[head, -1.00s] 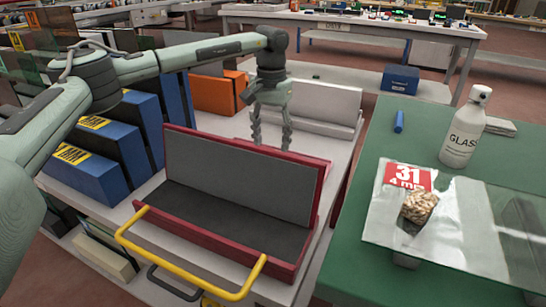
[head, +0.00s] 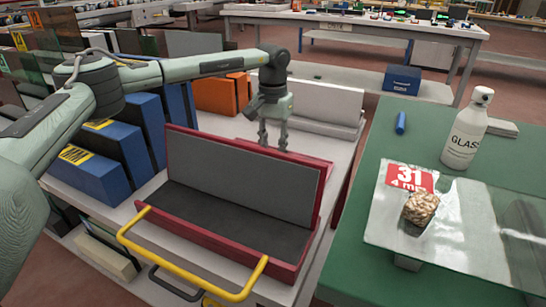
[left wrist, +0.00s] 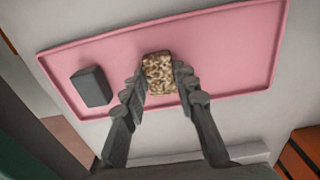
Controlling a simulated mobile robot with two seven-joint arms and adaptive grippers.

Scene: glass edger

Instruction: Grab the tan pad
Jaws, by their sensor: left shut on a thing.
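In the left wrist view a tan, mottled pad (left wrist: 158,73) is between the two fingers of my left gripper (left wrist: 160,82), over a pink tray (left wrist: 225,50). My left gripper is shut on the pad, with one finger at each side. I cannot tell whether the pad still touches the tray. In the head view my left gripper (head: 273,138) points down behind the red rack (head: 322,190), which hides the pad there. My right gripper is not in view.
A dark grey block (left wrist: 91,87) lies on the tray beside the pad. Blue boxes (head: 110,160) stand left of the rack.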

